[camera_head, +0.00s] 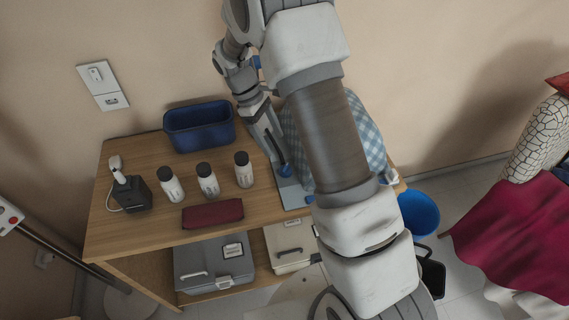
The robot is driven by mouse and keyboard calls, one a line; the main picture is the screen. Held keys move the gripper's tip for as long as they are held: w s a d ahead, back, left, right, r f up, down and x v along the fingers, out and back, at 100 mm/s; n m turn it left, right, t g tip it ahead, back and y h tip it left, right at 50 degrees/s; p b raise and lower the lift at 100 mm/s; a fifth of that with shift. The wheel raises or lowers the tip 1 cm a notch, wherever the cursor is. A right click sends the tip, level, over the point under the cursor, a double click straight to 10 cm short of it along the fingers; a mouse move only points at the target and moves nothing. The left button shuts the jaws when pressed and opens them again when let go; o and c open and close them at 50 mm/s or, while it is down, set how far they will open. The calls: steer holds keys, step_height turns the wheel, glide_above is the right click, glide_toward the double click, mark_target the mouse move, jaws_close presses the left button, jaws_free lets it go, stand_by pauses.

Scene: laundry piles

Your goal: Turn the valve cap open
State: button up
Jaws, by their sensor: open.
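My gripper (279,159) reaches down over the right part of the wooden table, with its tips at a small blue round piece. This blue piece (285,171) looks like the valve cap and sits above a flat grey-blue plate (291,196). The gripper is open, with its tips close to the blue piece; I cannot tell whether they touch it. My arm crosses in front and hides much of the area to the right of the plate.
The wooden table (137,233) holds a dark blue bin (199,127), several white bottles with black caps (208,181), a dark red folded cloth (213,214) and a black device (131,194). Blue checked fabric (369,136) is behind my arm. A blue bucket (419,213) stands at right.

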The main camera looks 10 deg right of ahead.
mark_target(286, 167)
steer(key=x, duration=1)
jaws_close()
